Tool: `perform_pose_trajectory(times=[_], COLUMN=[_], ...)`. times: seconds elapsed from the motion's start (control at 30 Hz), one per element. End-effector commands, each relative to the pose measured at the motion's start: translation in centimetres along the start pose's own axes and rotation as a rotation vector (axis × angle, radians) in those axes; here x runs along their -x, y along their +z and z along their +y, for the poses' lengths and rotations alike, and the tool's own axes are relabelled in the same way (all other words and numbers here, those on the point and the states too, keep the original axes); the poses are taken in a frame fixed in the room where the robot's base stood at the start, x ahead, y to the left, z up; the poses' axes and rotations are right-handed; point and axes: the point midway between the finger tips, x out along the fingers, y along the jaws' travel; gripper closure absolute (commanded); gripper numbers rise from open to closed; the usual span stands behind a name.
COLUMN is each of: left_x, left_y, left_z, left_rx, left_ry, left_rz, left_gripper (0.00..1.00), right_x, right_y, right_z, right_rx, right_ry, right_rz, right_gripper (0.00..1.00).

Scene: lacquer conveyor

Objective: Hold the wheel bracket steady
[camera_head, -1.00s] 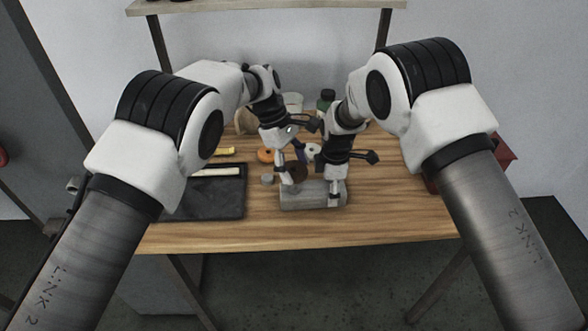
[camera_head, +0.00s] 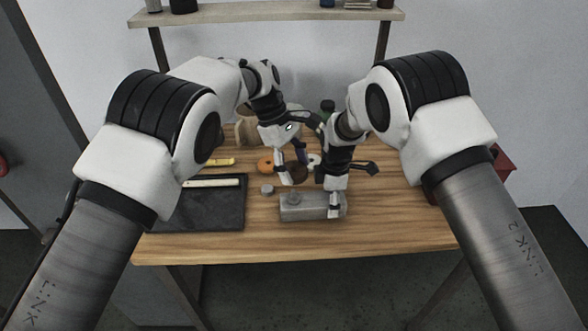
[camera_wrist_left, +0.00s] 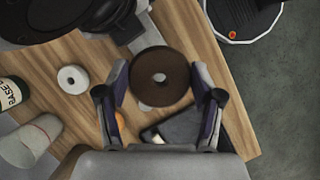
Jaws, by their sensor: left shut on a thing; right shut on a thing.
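The wheel bracket, a grey block (camera_head: 305,208) with a round boss on top near its left end, lies near the front of the wooden table. My right gripper (camera_head: 334,208) is shut on the block's right end. My left gripper (camera_head: 291,171) is shut on a dark brown wheel (camera_head: 298,172), held above and behind the bracket, apart from it. In the left wrist view the wheel (camera_wrist_left: 162,66), with a central hole, sits between the two fingers (camera_wrist_left: 160,82). Part of the bracket is hidden by the right gripper.
A black tray (camera_head: 205,218) with a pale bar (camera_head: 210,183) is on the left. A green bottle (camera_head: 327,106) stands behind.

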Motion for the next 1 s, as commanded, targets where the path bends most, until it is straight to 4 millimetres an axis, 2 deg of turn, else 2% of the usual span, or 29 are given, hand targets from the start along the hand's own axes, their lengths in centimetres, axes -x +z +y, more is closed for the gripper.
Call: perform_pose_trajectory(times=[0.17,0.37,0.4,0.47,0.5,0.83,1.0], left_x=[1.4,1.6,1.6,1.6,1.5,1.5,1.5], left_y=[0.6,0.6,0.6,0.6,0.6,0.6,0.6], left_z=[0.0,0.0,0.0,0.0,0.0,0.0,0.0], left_rx=[0.001,0.001,0.001,0.0,0.0,0.0,0.0], left_ry=[0.0,0.0,0.0,0.0,0.0,0.0,0.0], left_rz=[0.0,0.0,0.0,0.0,0.0,0.0,0.0], left_gripper=[0.75,0.75,0.75,0.75,0.75,0.75,0.75], right_x=[0.0,0.0,0.0,0.0,0.0,0.2,2.6], right_y=[0.0,0.0,0.0,0.0,0.0,0.0,0.0], right_z=[0.0,0.0,0.0,0.0,0.0,0.0,0.1], right_rx=[0.0,0.0,0.0,0.0,0.0,0.0,0.0], right_ry=[0.001,0.001,0.001,0.001,0.001,0.001,0.005], right_rz=[0.0,0.0,0.0,0.0,0.0,0.0,0.0], right_gripper=[1.0,1.0,0.35,0.13,0.09,0.09,0.09])
